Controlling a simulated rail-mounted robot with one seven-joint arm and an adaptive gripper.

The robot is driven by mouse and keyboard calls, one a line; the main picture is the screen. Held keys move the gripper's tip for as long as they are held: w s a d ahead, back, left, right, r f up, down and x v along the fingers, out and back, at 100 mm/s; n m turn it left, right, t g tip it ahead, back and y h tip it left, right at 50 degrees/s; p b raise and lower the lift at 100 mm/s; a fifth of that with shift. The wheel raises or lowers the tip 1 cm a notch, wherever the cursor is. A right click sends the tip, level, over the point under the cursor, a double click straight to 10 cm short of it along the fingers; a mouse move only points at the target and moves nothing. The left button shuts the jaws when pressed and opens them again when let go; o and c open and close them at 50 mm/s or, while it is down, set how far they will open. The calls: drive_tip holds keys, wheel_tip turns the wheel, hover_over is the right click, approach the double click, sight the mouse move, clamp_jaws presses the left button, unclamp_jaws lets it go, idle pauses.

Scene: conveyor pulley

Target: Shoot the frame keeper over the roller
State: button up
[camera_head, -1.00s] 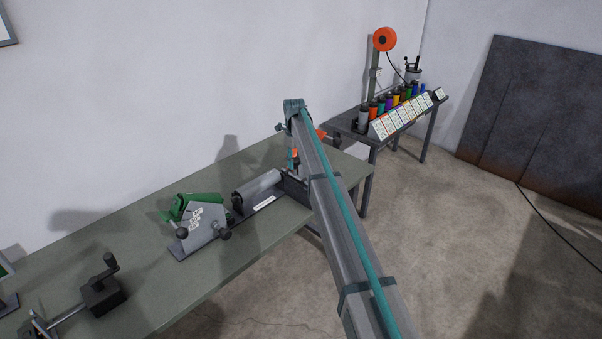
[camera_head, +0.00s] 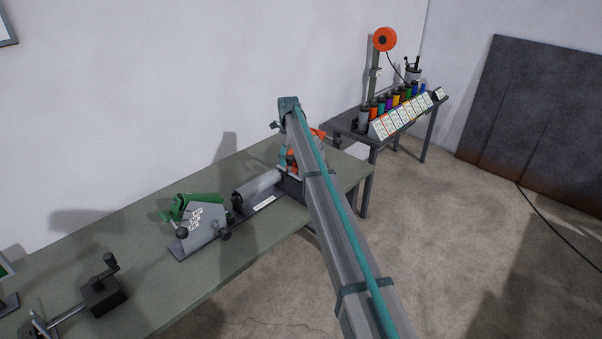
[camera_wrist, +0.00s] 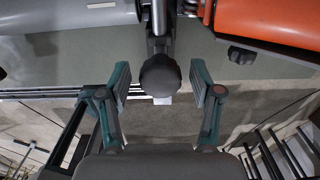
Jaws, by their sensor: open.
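A grey roller (camera_head: 258,187) lies along the bench at its right half; a grey cylinder end (camera_wrist: 65,12) shows at top left in the wrist view. Near it a dark round knob (camera_wrist: 160,76) on a metal stem sits between the fingers of my gripper (camera_wrist: 160,84). The fingers are open, one on each side, with a visible gap to the knob. The knob is probably part of the frame keeper, but I cannot tell for sure. In the head view my arm hides this end of the roller.
A large orange cylinder (camera_wrist: 270,22) is close at the upper right in the wrist view. A green and grey unit (camera_head: 202,220) and a black crank block (camera_head: 103,293) stand on the bench (camera_head: 160,285). A side table (camera_head: 345,127) holds coloured cylinders and cards behind.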

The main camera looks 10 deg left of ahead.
drive_tip(key=shift+r+p, duration=1.25)
drive_tip(key=shift+r, duration=2.25)
